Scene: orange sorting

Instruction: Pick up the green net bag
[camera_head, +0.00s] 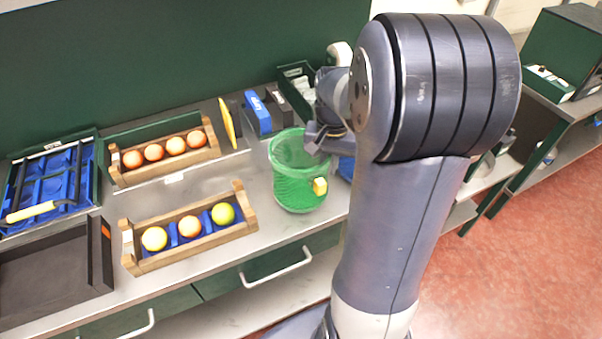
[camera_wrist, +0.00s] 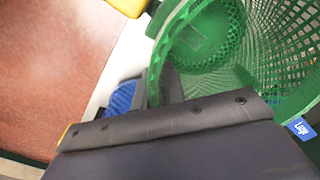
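The green net bag (camera_head: 297,188) stands upright and open-topped on the counter, with a yellow tag on its side. In the wrist view its green mesh (camera_wrist: 262,50) fills the upper right, and I look into its opening. My gripper (camera_head: 316,138) is at the right side of the bag's rim, partly hidden by my arm. In the wrist view, a dark finger of my gripper (camera_wrist: 170,86) is right by the rim, which passes across it. The other finger does not show clearly, so I cannot tell whether the gripper is closed on the rim.
A wooden crate (camera_head: 186,254) with three fruits stands left of the bag, and another crate (camera_head: 164,170) of oranges is behind it. Blue boxes (camera_head: 262,113) stand behind the bag. A black tray (camera_head: 52,272) is at the far left. The counter's front edge is close to the bag.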

